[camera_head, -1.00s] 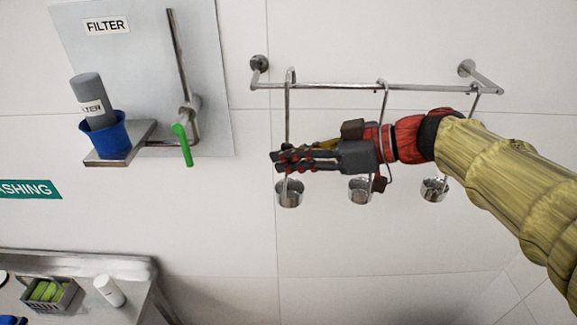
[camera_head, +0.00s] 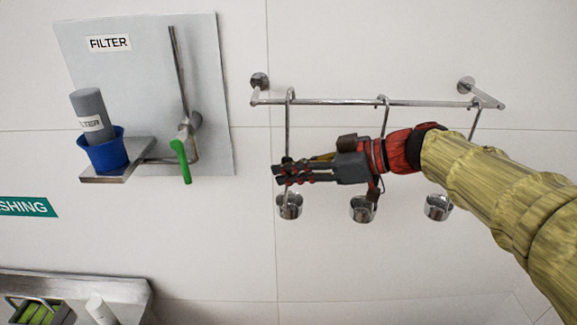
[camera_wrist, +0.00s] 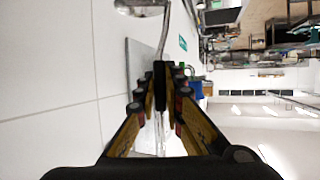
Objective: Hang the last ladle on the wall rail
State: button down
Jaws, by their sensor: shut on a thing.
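The wall rail (camera_head: 345,102) is a thin steel bar on two wall mounts. Three steel ladles show at it. My gripper (camera_head: 280,174) is shut on the handle of the left ladle (camera_head: 289,125), above its cup. This ladle is upright, and its bent top appears to be over the rail near the left end. The middle ladle (camera_head: 362,210) and the right ladle (camera_head: 438,208) hang from the rail, partly hidden by my arm. In the wrist view the gripper fingers (camera_wrist: 165,75) close on the handle, and the held ladle's cup (camera_wrist: 145,5) shows at the top edge.
Left of the rail is a steel panel with a FILTER label (camera_head: 109,42), a green-handled lever (camera_head: 181,160) and a small shelf holding a blue cup (camera_head: 105,152) with a grey bottle. A steel counter (camera_head: 90,288) is at lower left. The wall below the ladles is clear.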

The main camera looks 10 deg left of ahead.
jog(key=shift+f, duration=0.25)
